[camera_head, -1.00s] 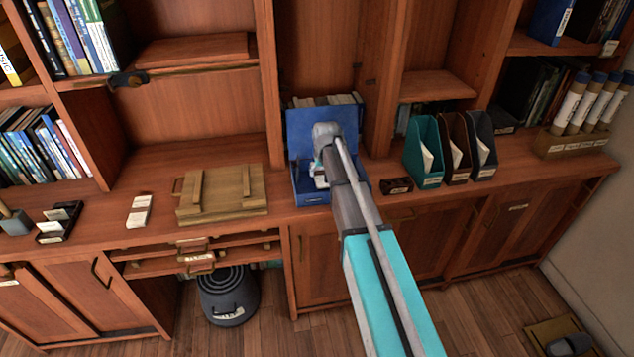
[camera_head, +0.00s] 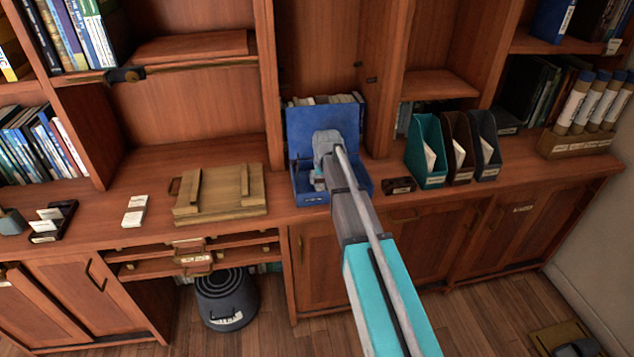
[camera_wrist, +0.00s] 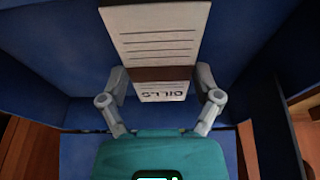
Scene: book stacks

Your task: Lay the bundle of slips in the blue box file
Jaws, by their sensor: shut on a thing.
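The blue box file (camera_head: 304,124) stands open on the counter, its lid raised at the back against the shelf bay. Its blue inner walls surround the view in the wrist view (camera_wrist: 50,105). My gripper (camera_wrist: 160,88) is inside the box outline, shut on the bundle of slips (camera_wrist: 150,35). The bundle is white with printed lines, a brown band and a label reading "SLIPS" upside down. In the head view my arm hides the bundle and much of the box. I cannot tell whether the bundle touches the box floor.
Teal, brown and dark magazine files (camera_head: 426,150) stand right of the box, with a small dark labelled block (camera_head: 398,185) between. Shelf uprights flank the box.

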